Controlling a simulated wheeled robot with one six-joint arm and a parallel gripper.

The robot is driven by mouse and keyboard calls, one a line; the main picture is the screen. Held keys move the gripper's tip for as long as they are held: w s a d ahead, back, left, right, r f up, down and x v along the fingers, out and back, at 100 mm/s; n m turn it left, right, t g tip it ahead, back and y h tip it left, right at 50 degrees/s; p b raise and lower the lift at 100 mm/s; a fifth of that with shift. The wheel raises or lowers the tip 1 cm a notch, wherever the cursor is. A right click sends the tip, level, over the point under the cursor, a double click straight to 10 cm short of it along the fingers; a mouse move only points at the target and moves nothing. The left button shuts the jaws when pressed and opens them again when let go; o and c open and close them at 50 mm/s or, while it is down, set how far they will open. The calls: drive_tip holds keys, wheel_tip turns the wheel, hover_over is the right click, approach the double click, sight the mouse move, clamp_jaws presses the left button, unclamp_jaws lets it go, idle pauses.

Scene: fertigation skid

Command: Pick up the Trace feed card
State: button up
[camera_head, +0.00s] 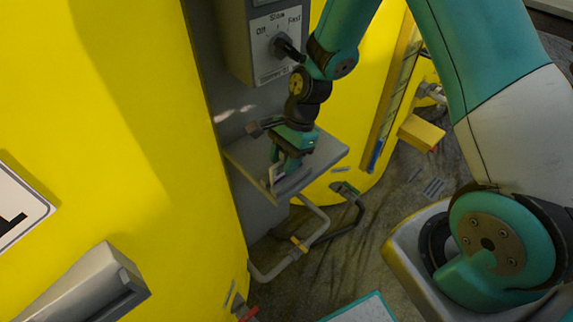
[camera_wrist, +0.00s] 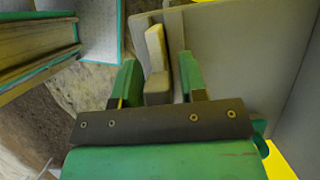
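A grey shelf (camera_head: 318,160) juts out below the control box in the head view. My gripper (camera_head: 281,164) is low over this shelf, pointing down. A small pale upright piece (camera_head: 277,174) shows beside its fingers. It may be the Trace feed card, but no label can be read. In the wrist view my gripper (camera_wrist: 162,82) has its two green fingers apart. A cream upright piece (camera_wrist: 155,47) with a tan block (camera_wrist: 158,88) at its near end lies between them. A gap shows on the right finger's side; contact on the left cannot be told.
A grey control box (camera_head: 277,40) with a dial marked Off, Slow and Fast is above the shelf. Large yellow tanks (camera_head: 110,110) flank it. Bent grey pipes (camera_head: 285,262) run below. A yellow block (camera_head: 421,133) is to the right.

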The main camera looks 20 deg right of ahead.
clamp_jaws()
drive_tip(key=shift+r, duration=0.1)
